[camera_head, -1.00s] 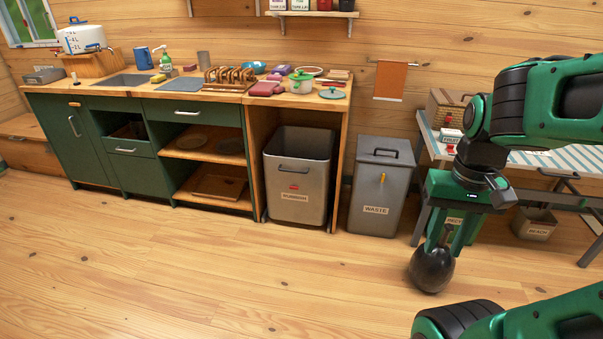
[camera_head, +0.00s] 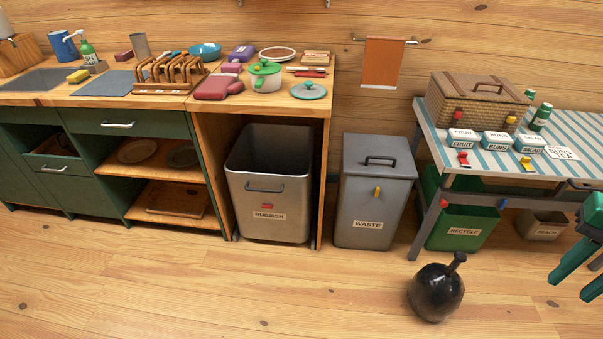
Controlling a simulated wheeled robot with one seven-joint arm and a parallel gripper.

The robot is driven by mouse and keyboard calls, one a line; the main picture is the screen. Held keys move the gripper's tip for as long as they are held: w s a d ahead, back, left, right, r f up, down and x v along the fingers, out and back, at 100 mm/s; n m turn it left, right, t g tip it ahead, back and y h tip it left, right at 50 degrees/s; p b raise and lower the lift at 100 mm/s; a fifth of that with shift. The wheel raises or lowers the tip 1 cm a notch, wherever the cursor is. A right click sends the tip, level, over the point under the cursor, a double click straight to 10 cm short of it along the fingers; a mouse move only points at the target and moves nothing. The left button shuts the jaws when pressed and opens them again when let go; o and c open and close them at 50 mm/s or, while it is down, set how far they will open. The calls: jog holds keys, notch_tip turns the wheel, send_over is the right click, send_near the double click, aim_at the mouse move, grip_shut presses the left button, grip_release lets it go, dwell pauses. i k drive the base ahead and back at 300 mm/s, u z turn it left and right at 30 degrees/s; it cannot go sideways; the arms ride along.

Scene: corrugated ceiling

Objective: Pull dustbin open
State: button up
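A grey open-topped bin labelled RUBBISH (camera_head: 268,190) stands in the bay under the right end of the counter, with a grey handle and a red tab on its front. A grey lidded bin labelled WASTE (camera_head: 370,215) stands to its right, with a dark lid handle and a yellow tab. Its lid is down. My gripper (camera_head: 575,268) shows only partly at the right edge. Its two green fingers are apart with nothing seen between them. It is well to the right of both bins and touches neither.
The floor before the RUBBISH bin is clear.

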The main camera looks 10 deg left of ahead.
aim_at(274, 164)
jog(key=u, duration=0.1)
jog(key=i, duration=1.1)
jog(key=u, duration=0.85)
jog(key=i, duration=0.4)
jog(key=u, duration=0.25)
